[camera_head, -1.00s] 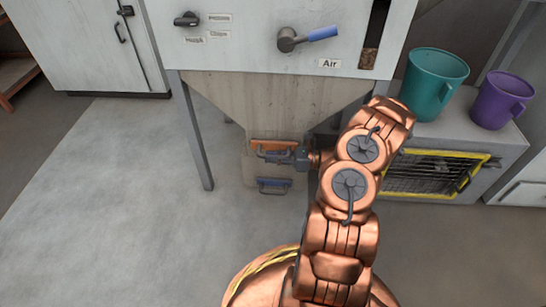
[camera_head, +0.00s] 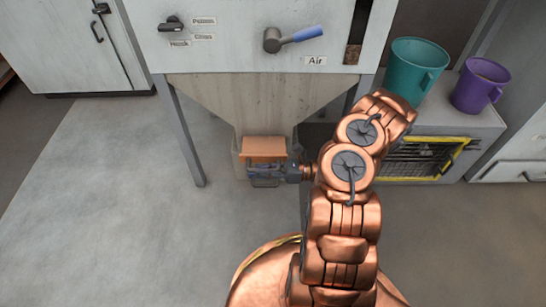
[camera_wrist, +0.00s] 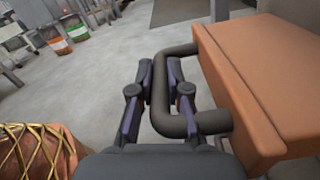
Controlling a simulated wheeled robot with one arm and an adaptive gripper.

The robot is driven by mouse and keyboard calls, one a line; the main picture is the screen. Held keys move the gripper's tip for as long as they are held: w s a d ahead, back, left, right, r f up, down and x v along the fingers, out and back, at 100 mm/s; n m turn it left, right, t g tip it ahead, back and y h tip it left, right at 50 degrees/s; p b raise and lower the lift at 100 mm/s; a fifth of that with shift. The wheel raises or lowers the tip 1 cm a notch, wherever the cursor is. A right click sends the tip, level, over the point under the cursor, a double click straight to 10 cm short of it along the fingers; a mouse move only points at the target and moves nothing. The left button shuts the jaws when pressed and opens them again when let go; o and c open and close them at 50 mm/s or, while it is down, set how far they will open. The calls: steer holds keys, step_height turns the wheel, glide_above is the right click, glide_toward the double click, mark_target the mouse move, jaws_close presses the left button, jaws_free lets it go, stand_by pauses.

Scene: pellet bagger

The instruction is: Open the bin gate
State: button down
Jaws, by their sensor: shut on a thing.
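The bin gate is an orange-brown slab (camera_head: 264,149) at the foot of the grey hopper, and its flat top shows in front of the hopper's outlet. In the wrist view the slab (camera_wrist: 255,85) fills the right side, with a dark bent-bar handle (camera_wrist: 163,100) on its near face. My gripper (camera_head: 277,172) reaches the handle from the right, and in the wrist view my gripper's fingers (camera_wrist: 160,75) are shut on the handle bar. The blue handle lower on the outlet is mostly hidden behind the gate handle and gripper.
The hopper (camera_head: 255,100) hangs under a white panel with a blue-gripped Air lever (camera_head: 295,38). A metal leg (camera_head: 187,135) stands left of it. A teal jug (camera_head: 412,68) and a purple jug (camera_head: 480,84) stand on the grey cabinet at right. The floor at left is clear.

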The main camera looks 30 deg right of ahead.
steer(key=shift+s, duration=0.15)
steer(key=c, duration=1.1)
jaws_free()
steer(key=shift+c, duration=0.2)
steer(key=v, duration=1.2)
